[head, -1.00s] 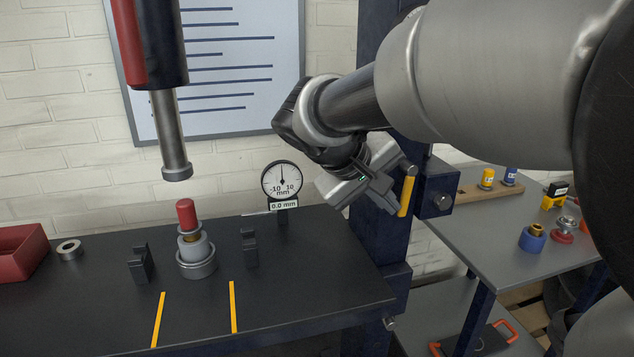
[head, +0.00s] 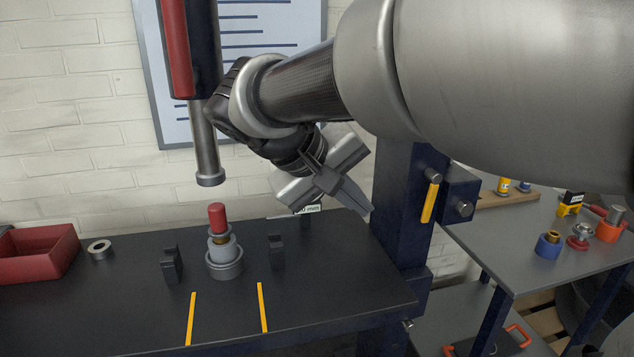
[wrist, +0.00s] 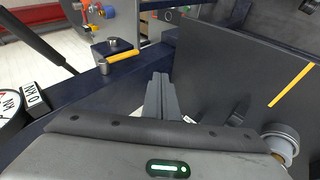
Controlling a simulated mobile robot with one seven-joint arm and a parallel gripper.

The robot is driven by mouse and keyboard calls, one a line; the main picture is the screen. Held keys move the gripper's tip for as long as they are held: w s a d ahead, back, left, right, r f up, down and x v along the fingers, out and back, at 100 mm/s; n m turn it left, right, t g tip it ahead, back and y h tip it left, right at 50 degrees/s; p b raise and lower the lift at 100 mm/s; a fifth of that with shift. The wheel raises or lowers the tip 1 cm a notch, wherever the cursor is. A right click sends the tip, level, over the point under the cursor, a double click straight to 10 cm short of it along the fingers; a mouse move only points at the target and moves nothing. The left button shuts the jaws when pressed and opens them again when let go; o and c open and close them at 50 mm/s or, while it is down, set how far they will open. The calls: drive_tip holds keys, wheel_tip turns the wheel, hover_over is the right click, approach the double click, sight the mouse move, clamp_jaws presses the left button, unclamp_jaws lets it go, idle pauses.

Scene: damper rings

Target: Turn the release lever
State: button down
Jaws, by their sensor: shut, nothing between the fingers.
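The release lever, a yellow handle (head: 429,203) on a grey pivot, hangs nearly straight down on the front of the dark blue press column (head: 393,235). In the wrist view the lever (wrist: 122,56) lies left of and beyond the fingertips. My gripper (head: 369,210) is shut and empty, left of the lever and apart from it, its fingers pointing down and right. In the wrist view the shut fingers (wrist: 158,78) point up the picture. My gripper hides most of the dial gauge; only part of its label (head: 307,209) shows.
The press ram (head: 206,150) hangs above a red-topped stack (head: 222,245) on the dark bench. Black blocks (head: 172,265) flank the stack. A red bin (head: 38,254) and a ring (head: 100,249) are at left. A side table (head: 505,245) with small parts stands at right.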

drive_tip(key=d+r+m+y+p, duration=0.2)
drive_tip(key=d+r+p, duration=0.3)
drive_tip(key=p, duration=0.4)
drive_tip(key=b, duration=0.2)
approach(424, 211)
wheel_tip(424, 211, down, 5)
drive_tip(key=w, duration=0.3)
drive_tip(key=shift+s+d+r+y, duration=0.15)
drive_tip(key=shift+d+y, duration=0.25)
drive_tip(key=shift+d, duration=0.55)
drive_tip(key=shift+d+f+b, duration=0.3)
drive_tip(key=shift+d+b, duration=0.15)
drive_tip(key=shift+d, duration=0.15)
